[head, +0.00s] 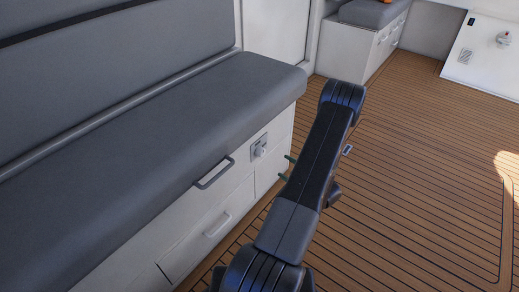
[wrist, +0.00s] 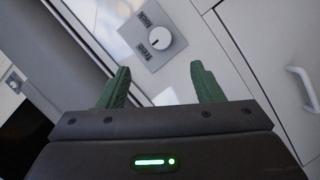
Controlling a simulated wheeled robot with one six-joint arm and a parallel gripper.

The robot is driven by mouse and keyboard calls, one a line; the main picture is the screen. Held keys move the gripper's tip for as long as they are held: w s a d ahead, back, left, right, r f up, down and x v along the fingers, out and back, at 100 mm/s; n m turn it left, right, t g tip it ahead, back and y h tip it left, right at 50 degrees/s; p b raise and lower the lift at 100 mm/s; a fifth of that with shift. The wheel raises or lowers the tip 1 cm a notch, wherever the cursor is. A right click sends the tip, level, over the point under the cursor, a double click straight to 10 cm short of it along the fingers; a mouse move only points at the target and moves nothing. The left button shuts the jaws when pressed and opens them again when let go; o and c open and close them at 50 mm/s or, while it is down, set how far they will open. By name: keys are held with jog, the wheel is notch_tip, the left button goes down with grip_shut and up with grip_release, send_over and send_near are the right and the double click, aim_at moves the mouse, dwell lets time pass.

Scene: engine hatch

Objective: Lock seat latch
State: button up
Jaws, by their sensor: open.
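The seat latch (head: 259,147) is a small grey plate with a round white knob on the white front of the grey bench seat, near its right end. My gripper (head: 286,167) is just right of the latch in the head view, partly hidden behind my arm. In the wrist view its two green fingers (wrist: 160,82) are spread apart and empty. The knob lies beyond the fingertips, roughly between them, and is not touched.
The grey bench seat (head: 150,120) overhangs the white cabinet front. A grey handle (head: 215,173) and a drawer handle (head: 218,225) stick out left of the latch. The wooden deck (head: 410,170) is clear on the right. Another seat (head: 372,13) stands at the back.

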aim_at(263, 153)
jog(key=b+x, duration=0.2)
jog(key=x, duration=1.2)
jog(key=shift+s+a+r+b, duration=0.15)
jog(key=shift+a+b, duration=0.1)
jog(key=shift+b, duration=0.15)
jog(key=c, duration=1)
jog(key=shift+o, duration=0.2)
